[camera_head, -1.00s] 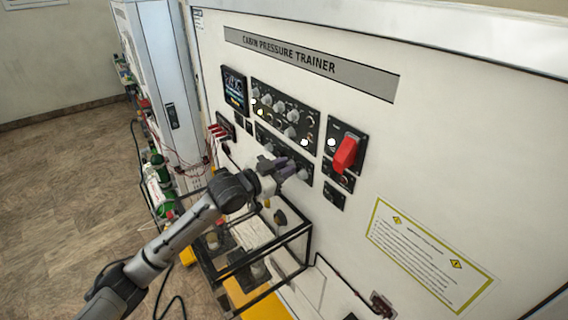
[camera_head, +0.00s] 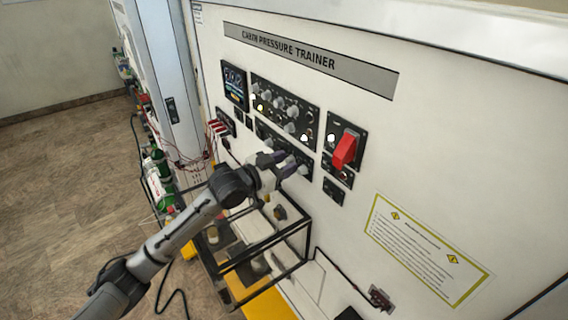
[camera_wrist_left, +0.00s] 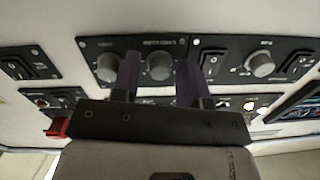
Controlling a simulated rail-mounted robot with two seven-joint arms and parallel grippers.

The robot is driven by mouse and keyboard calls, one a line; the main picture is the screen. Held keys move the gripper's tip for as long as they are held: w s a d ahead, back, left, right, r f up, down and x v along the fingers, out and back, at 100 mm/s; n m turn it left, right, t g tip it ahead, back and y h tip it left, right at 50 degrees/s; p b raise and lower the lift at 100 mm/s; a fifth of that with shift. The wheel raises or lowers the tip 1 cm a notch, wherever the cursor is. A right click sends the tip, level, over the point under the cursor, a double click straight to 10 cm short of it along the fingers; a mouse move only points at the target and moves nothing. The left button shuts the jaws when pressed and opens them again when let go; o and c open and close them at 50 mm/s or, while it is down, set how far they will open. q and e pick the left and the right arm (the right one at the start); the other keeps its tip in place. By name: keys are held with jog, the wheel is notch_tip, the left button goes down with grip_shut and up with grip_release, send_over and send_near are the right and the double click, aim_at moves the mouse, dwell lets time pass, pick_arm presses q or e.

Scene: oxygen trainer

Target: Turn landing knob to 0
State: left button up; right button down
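The lower black knob panel (camera_head: 261,128) is on the white trainer wall, partly hidden by my left gripper (camera_head: 292,164). In the left wrist view, two grey knobs sit side by side on one panel: one knob (camera_wrist_left: 107,67) outside the fingers and another knob (camera_wrist_left: 159,66) between them. My left gripper (camera_wrist_left: 158,78) is open, with one dark finger on each side of that second knob; whether they touch it I cannot tell. The labels are too small and blurred to tell which one is the landing knob. My right gripper is not in view.
Above is a larger knob panel (camera_head: 284,104) and a screen (camera_head: 234,85). A red switch cover (camera_head: 345,151) sticks out to the right. A black-framed stand (camera_head: 262,262) is below the arm. A third knob (camera_wrist_left: 260,64) is on a neighbouring panel in the wrist view.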

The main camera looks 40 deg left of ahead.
pick_arm(q)
jog(key=shift+o, duration=0.5)
jog(key=shift+s, duration=0.1)
jog(key=b+v, duration=0.5)
jog(key=v, duration=0.8)
jog(key=shift+s, duration=0.3)
jog(key=shift+r, duration=0.1)
